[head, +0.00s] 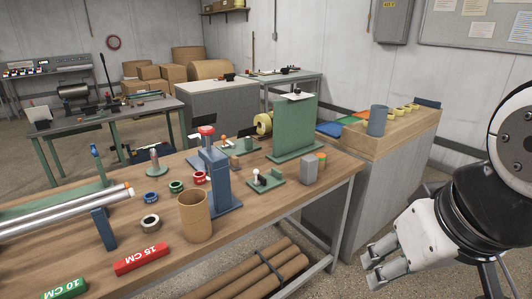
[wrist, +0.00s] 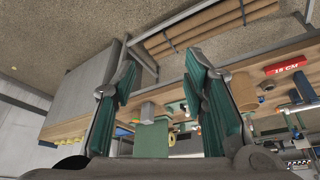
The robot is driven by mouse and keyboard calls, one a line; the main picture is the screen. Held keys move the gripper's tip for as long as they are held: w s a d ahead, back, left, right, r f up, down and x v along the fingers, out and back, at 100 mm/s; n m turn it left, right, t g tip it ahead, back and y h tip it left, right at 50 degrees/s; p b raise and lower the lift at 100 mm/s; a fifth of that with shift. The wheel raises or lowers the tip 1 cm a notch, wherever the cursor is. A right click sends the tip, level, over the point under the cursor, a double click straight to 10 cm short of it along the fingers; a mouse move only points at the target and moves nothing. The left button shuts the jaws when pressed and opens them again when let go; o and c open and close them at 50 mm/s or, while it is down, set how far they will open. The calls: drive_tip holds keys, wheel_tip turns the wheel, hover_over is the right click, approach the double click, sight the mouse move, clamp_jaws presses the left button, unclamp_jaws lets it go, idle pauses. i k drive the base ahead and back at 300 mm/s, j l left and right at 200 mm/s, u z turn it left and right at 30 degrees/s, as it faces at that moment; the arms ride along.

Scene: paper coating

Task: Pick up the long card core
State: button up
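Several long brown card tubes (head: 262,275) lie side by side on the low shelf under the front table, with a dark strap around them. They also show upside down at the top of the wrist view (wrist: 205,28). A short, wide brown card core (head: 195,216) stands upright on the table top. Which of these is the long card core I cannot tell for sure. My gripper (head: 377,263) hangs to the right of the table, apart from all of them. In the wrist view its two green-padded fingers (wrist: 162,72) are spread, with nothing held between them.
The wooden table (head: 325,172) carries a blue press (head: 216,172), a green upright plate (head: 296,130), coloured rings and a red 15 CM block (head: 141,259). A grey cabinet with a wooden tray (head: 385,135) stands to its right. Floor is free around my gripper.

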sight(321, 164)
drive_tip(key=l, duration=0.55)
drive_tip(key=k+l+u, duration=0.1)
drive_tip(key=l, duration=0.4)
drive_tip(key=i+l+u, duration=0.15)
drive_tip(key=i+l, duration=0.15)
drive_tip(key=i, duration=0.3)
drive_tip(key=i+l+u, duration=0.1)
drive_tip(key=i+l, duration=0.3)
drive_tip(key=i, duration=0.2)
drive_tip(key=i+l+u, duration=0.15)
drive_tip(key=i+l, duration=0.25)
drive_tip(key=i, duration=0.2)
